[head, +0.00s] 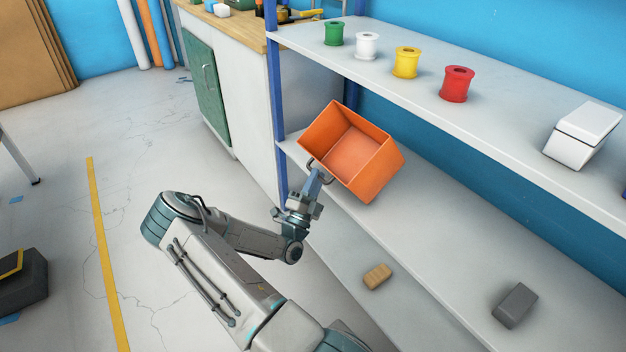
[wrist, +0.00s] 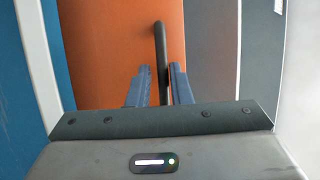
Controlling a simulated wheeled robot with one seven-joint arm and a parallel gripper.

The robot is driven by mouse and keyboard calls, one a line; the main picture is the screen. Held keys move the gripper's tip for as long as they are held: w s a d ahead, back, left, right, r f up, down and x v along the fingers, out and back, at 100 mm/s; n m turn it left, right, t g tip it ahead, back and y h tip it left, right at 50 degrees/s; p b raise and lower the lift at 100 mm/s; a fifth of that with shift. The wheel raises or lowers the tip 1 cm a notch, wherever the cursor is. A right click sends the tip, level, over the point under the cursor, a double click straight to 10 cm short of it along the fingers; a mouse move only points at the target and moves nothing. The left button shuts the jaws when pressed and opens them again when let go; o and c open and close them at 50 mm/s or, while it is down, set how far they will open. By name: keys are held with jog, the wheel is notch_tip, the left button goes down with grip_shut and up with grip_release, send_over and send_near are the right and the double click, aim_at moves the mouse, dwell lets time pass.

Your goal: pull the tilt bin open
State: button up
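The orange tilt bin (head: 357,150) is at the left end of the lower shelf, beside the blue post. It is tipped forward and its open top and empty inside show in the head view. Its orange front (wrist: 110,45) fills the middle of the wrist view. A dark bar handle (wrist: 160,50) stands out from that front. My gripper (head: 318,178) is at the bin's lower left side, at the handle. In the wrist view my fingers (wrist: 160,80) stand on both sides of the handle, with a narrow gap visible on the left, so they look open around it.
The upper shelf (head: 500,118) holds green, white, yellow and red spools (head: 457,84) and a white box (head: 582,134). A tan block (head: 377,276) and a grey block (head: 514,305) lie lower down. A workbench (head: 232,90) stands behind left.

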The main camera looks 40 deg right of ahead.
jog(key=shift+o, duration=1)
jog(key=shift+s+d, duration=0.1)
jog(key=shift+d, duration=0.05)
jog(key=shift+a, duration=0.2)
jog(key=p+v, duration=0.1)
jog(key=v, duration=1.2)
jog(key=shift+a+f+p, duration=0.2)
jog(key=shift+a+p, duration=0.05)
jog(key=shift+p, duration=0.1)
